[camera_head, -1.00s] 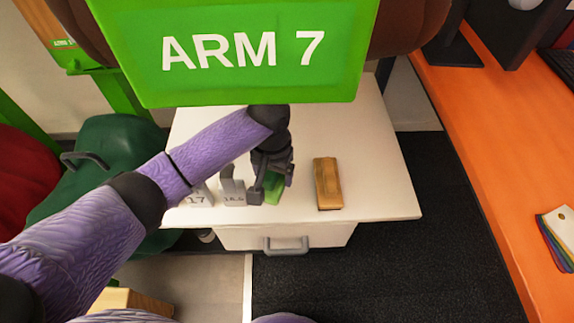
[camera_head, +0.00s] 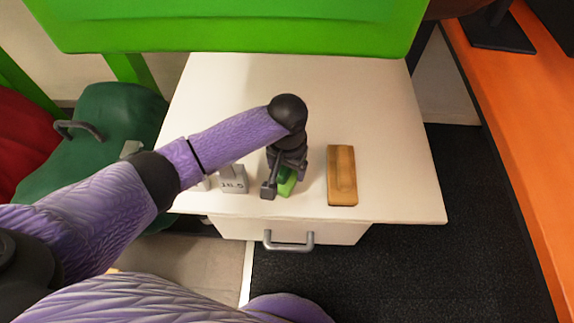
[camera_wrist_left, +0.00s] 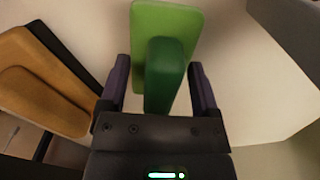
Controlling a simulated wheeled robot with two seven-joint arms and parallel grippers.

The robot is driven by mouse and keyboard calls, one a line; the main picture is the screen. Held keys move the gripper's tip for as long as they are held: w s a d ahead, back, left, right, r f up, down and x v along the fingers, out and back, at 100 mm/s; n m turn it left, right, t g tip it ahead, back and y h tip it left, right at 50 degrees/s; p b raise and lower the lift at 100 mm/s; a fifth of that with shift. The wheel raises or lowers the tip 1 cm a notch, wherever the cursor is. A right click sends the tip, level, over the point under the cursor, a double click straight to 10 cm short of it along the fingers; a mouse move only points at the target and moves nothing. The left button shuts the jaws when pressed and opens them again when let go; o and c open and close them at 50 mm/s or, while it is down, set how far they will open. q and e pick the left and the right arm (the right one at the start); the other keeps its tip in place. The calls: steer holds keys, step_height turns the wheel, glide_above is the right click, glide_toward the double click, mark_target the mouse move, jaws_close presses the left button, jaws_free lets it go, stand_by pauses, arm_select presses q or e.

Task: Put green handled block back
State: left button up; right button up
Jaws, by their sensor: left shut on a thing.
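The green handled block (camera_head: 287,186) is at the front of the white tabletop. It is light green with a darker green handle, as the left wrist view (camera_wrist_left: 165,75) shows. My left gripper (camera_head: 281,183) comes down over it from above and is shut on the handle, with one finger on each side. The gripper hides much of the block in the head view, so I cannot tell whether it touches the table. My right gripper is not in view.
A brown wooden block (camera_head: 341,176) lies just right of the gripper. A grey block marked 18.5 (camera_head: 233,180) stands just left. The white table (camera_head: 390,130) is clear behind them. A green panel (camera_head: 230,25) spans the back; an orange surface (camera_head: 520,130) is at right.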

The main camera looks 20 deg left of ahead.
arm_select(q)
steer(key=o, duration=0.9)
steer(key=shift+f, duration=0.1)
steer(key=shift+o, duration=0.6)
step_height(320, 180, up, 12)
steer(key=p, duration=0.7)
steer(key=shift+d+f, duration=0.1)
steer(key=shift+f, duration=0.1)
steer(key=shift+r, duration=0.4)
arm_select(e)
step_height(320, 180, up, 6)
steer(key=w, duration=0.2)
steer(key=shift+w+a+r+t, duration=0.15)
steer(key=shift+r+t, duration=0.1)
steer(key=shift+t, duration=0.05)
